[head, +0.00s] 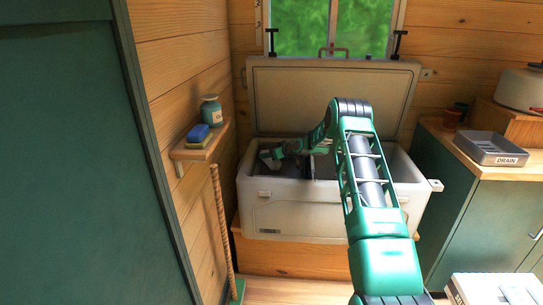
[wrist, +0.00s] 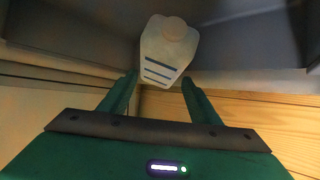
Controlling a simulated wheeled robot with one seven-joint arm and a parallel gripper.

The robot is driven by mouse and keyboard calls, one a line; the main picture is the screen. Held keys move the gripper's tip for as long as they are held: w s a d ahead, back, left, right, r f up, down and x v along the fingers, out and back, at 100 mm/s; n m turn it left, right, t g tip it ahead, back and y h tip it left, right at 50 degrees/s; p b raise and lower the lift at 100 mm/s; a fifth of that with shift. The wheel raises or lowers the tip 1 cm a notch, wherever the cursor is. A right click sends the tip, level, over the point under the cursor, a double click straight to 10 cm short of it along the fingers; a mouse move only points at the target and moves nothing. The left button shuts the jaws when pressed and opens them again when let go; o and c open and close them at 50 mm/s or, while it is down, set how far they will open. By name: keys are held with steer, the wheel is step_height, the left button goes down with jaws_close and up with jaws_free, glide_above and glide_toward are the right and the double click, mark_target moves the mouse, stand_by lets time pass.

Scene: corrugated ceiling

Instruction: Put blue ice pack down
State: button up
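The ice pack (wrist: 166,50) is a pale, translucent, bottle-shaped block with a round cap and dark blue stripes. In the wrist view my gripper (wrist: 160,82) has one green finger on each side of its narrow lower end, and appears shut on it. In the head view my arm reaches over the front wall of the white cooler chest (head: 295,212), whose lid (head: 290,95) stands open. My gripper (head: 268,158) is inside the chest opening towards its left end. The chest floor is mostly hidden by the front wall and my arm.
A small wall shelf (head: 195,152) left of the chest holds a blue and yellow sponge (head: 198,133) and a teal jar (head: 211,110). On the right, a green counter bears a grey drain tray (head: 490,145) and a pot (head: 520,90).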

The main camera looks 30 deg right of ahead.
steer(key=shift+r, duration=0.1)
steer(key=shift+r, duration=0.25)
steer(key=s+a+r+m+g+h, duration=0.1)
steer(key=s+a+r+g, duration=0.15)
steer(key=s+r, duration=0.75)
steer(key=s+a+r+m+g+h, duration=0.1)
steer(key=s+a+r+g, duration=0.15)
steer(key=s, duration=1.45)
steer(key=s+a+r+m+g+h, duration=0.1)
steer(key=s+a+r+g, duration=0.3)
steer(key=s, duration=1)
steer(key=s+a+m+g, duration=0.1)
steer(key=s+a+m, duration=0.1)
steer(key=s, duration=1.3)
steer(key=s+a+m+g, duration=0.2)
steer(key=s+a, duration=0.3)
steer(key=s, duration=1.1)
steer(key=shift+r+m+y, duration=0.4)
steer(key=shift+r+m, duration=0.05)
steer(key=shift+m, duration=0.35)
steer(key=shift+s, duration=0.2)
